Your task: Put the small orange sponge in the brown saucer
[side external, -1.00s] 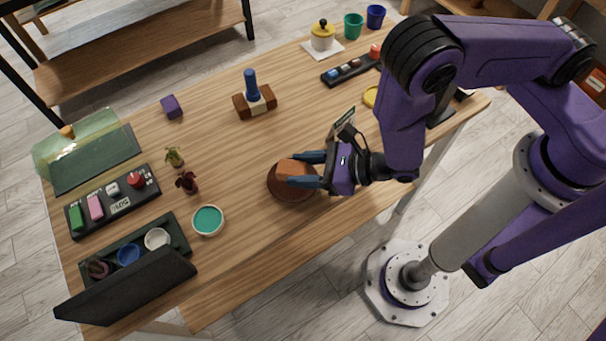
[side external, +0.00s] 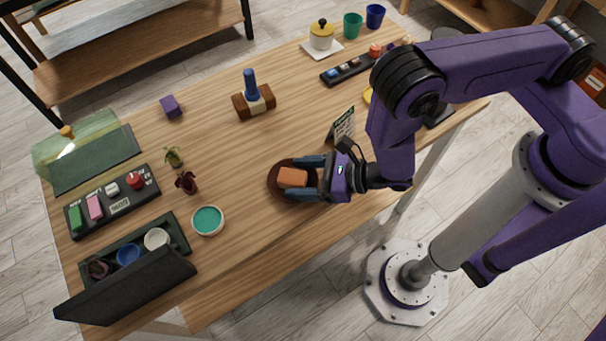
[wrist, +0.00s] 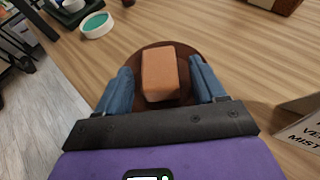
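The small orange sponge (side external: 293,178) lies in the brown saucer (side external: 276,185), within its rim. In the wrist view the sponge (wrist: 159,73) sits between my fingers, with a gap on each side, and the saucer (wrist: 138,63) shows around it. My gripper (side external: 307,178) is open at the saucer's right side, its blue fingers low over the saucer. In the wrist view my gripper (wrist: 161,86) holds nothing. The near part of the saucer is hidden by my fingers.
A small sign (side external: 343,125) stands close behind my gripper. A teal-filled round dish (side external: 208,220) and small plants (side external: 186,182) are to the left. A brown block with a blue handle (side external: 254,100) stands farther back. The table between them is clear.

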